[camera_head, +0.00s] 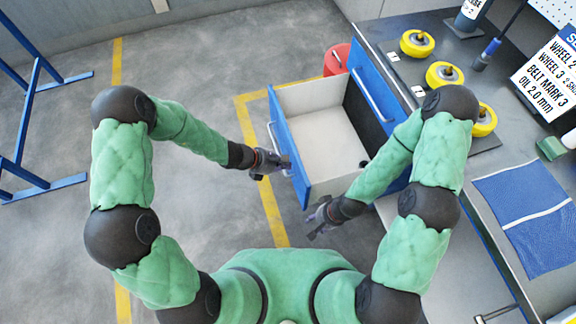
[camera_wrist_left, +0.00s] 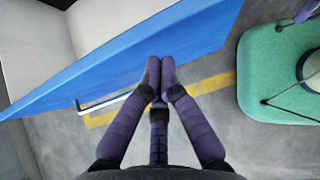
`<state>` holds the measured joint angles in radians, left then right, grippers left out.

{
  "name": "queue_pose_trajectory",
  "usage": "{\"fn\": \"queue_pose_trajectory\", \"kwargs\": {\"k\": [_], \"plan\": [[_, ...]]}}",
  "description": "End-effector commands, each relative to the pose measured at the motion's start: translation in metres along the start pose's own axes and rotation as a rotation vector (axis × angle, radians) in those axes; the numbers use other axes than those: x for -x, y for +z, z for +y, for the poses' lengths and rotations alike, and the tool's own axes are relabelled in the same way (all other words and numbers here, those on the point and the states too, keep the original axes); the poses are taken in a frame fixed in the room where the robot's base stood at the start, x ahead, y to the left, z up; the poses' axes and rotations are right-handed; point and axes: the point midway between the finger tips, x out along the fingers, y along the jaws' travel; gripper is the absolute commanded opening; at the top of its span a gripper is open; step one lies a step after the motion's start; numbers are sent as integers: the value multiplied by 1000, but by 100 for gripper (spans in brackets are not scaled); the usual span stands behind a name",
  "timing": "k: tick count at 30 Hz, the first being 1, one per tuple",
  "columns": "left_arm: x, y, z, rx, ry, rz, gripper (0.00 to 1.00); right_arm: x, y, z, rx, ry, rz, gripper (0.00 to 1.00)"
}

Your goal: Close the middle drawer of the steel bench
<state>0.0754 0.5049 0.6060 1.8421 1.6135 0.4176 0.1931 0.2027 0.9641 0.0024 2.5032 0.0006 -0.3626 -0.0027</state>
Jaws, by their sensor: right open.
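The open drawer (camera_head: 320,128) of the steel bench (camera_head: 450,62) is pulled out to the left in the head view, with a blue front (camera_head: 291,150) and a pale, mostly empty inside. A metal handle (camera_head: 275,137) is on its front; it also shows in the left wrist view (camera_wrist_left: 103,104). My left gripper (camera_head: 284,162) is at the outer face of the front, beside the handle. Its fingers (camera_wrist_left: 159,66) are together with nothing seen between them; contact with the front is unclear. My right gripper (camera_head: 318,222) is open and empty, near the drawer's near corner.
Yellow wheels (camera_head: 417,43), a blue cloth (camera_head: 532,215) and a sign (camera_head: 548,78) are on the bench top. A red container (camera_head: 336,60) stands beyond the drawer. A blue frame (camera_head: 36,125) stands at the far left. The floor left of the drawer is clear.

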Motion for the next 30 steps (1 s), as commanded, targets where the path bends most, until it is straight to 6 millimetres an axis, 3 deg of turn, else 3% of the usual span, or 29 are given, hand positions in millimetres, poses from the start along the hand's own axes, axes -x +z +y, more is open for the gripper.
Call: {"fn": "queue_pose_trajectory", "kwargs": {"k": [20,26,30], "plan": [[-11,11,0,-1,0,0,0,-4,0,2,0,0,0,42],[-27,27,0,-4,-1,-1,0,-8,0,3,0,0,0,42],[-49,47,-2,-6,-3,0,0,-13,-1,5,0,0,0,42]]}}
